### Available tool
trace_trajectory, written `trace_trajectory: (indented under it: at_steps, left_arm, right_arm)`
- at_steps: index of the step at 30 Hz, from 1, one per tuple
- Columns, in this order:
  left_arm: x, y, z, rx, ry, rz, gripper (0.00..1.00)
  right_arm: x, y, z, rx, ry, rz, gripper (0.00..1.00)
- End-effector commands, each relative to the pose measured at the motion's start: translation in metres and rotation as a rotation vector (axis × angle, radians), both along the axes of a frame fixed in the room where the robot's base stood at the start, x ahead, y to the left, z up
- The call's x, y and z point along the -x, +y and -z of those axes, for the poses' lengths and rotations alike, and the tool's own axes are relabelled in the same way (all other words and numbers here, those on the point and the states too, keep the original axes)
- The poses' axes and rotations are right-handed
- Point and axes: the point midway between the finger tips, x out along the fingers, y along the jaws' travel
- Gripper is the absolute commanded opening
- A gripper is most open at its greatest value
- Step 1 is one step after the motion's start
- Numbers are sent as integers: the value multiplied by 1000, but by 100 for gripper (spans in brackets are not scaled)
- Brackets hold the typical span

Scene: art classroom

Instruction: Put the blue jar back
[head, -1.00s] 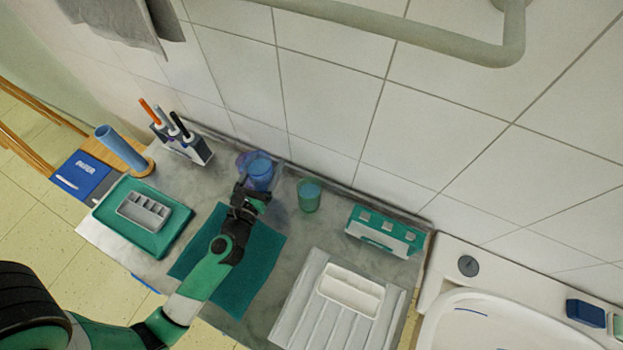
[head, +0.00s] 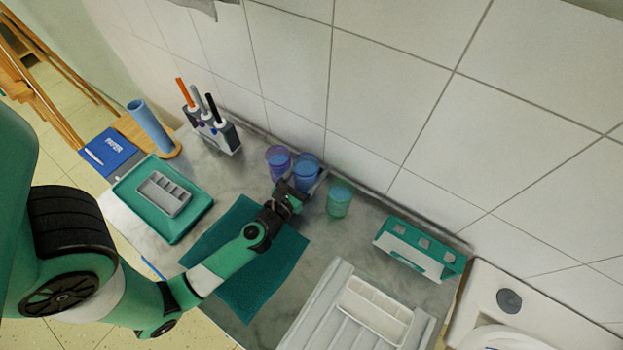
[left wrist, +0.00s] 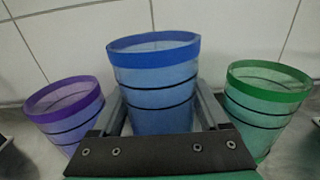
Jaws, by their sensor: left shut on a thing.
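The blue jar (head: 306,166) is upright near the tiled wall, between the purple jar (head: 278,158) and the green jar (head: 340,198). My left gripper (head: 301,184) is shut on the blue jar from the front. In the left wrist view the blue jar (left wrist: 155,75) stands between the two fingers, with the purple jar (left wrist: 65,105) to its left and the green jar (left wrist: 265,95) to its right, both apart from it. The blue jar's base is hidden, so I cannot tell whether it touches the counter. My right gripper is not in view.
A brush holder (head: 222,138) stands left along the wall, and a green-and-white rack (head: 415,250) stands right. A teal tray (head: 150,228), a teal mat (head: 240,285) and a white ribbed board (head: 325,310) lie in front. A sink is at far right.

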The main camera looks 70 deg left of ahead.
Motion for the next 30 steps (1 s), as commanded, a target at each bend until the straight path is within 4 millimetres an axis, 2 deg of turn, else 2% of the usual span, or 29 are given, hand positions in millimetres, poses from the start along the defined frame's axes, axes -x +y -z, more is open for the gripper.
trace_trajectory:
  at_steps: [3, 6, 13, 18, 19, 22, 30]
  left_arm:
    - [0, 0, 24, 1, -1, 0, 13]
    - [0, 0, 38, -1, -1, 0, 13]
    - [0, 0, 34, 0, -1, 0, 13]
    - [0, 0, 39, 0, -1, 0, 13]
    - [0, 0, 38, 1, -1, 0, 83]
    - [0, 0, 38, 1, -1, 0, 100]
    - [0, 0, 35, 1, -1, 0, 100]
  right_arm:
    - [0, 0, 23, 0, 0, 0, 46]
    - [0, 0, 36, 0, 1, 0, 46]
    - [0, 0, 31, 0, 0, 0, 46]
    - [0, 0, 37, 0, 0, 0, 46]
    - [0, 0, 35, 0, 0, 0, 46]
    - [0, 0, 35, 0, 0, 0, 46]
    - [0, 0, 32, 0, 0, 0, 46]
